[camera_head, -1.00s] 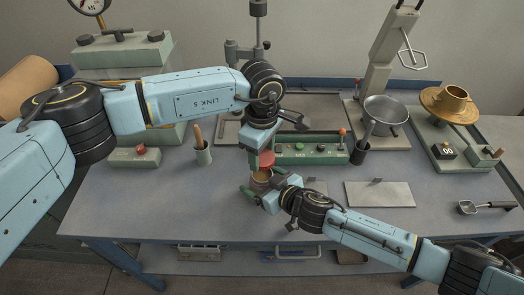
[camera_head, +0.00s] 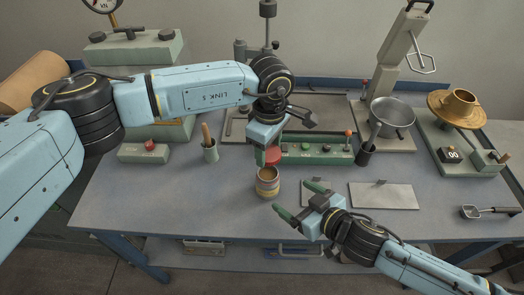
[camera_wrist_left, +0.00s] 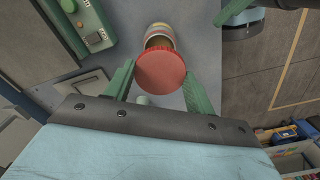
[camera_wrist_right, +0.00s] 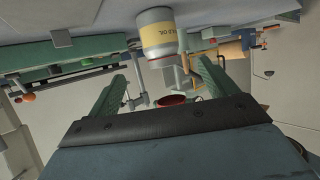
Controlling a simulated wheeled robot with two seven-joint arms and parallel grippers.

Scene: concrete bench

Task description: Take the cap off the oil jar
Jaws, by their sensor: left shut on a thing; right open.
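A green button box (camera_head: 318,149) lies behind the jar. A tool cup (camera_head: 210,151) stands to the left, a dark cup (camera_head: 363,154) to the right. A flat metal plate (camera_head: 384,197) lies at right. The bench left of the jar is clear.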

